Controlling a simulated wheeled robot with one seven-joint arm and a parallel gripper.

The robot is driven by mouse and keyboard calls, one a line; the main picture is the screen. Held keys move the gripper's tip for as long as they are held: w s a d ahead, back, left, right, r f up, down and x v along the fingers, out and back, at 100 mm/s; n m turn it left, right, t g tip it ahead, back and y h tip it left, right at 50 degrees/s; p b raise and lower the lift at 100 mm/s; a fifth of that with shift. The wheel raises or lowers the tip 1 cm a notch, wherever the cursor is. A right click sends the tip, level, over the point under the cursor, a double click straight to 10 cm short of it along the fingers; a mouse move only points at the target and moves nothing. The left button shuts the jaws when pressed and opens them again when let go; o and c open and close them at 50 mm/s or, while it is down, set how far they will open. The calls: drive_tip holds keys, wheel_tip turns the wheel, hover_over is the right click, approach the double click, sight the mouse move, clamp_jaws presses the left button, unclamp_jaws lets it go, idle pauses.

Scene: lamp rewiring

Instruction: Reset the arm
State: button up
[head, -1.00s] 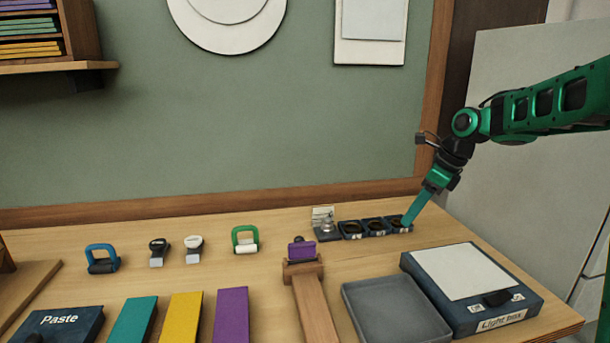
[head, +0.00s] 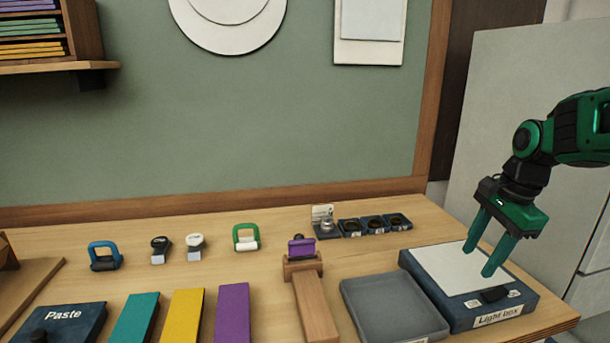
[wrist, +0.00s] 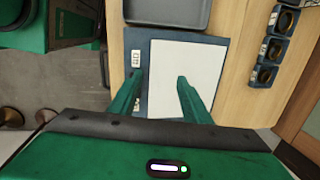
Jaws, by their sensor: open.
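My gripper (head: 481,261) is open, its two green fingers apart with nothing between them. In the head view it hangs over the light box (head: 495,319), at the right end of the bench. The light box has a dark blue body and a pale top panel. In the wrist view my gripper (wrist: 157,85) shows both fingers spread over the light box (wrist: 195,40). Whether the fingertips touch the panel I cannot tell.
A grey tray (head: 393,304) lies left of the light box. Several dark square holders (head: 373,224) stand behind. A wooden stand with a purple piece (head: 302,247), coloured strips (head: 182,315) and handled tools (head: 105,256) are further left. A pale cabinet stands at right.

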drive_tip(key=s+d+f+n, duration=0.1)
drive_tip(key=s+f+n, duration=0.1)
drive_tip(key=s, duration=0.6)
drive_tip(key=s+d+f+n+g, duration=0.1)
drive_tip(key=s+n, duration=0.3)
drive_tip(key=s, duration=0.4)
drive_tip(key=s+d+f+n+h, duration=0.1)
drive_tip(key=s+d+f+n, duration=0.1)
drive_tip(key=s, duration=0.6)
drive_tip(key=shift+f+n+g, duration=0.4)
drive_tip(key=shift+f+n, duration=0.15)
drive_tip(key=shift+n, duration=0.45)
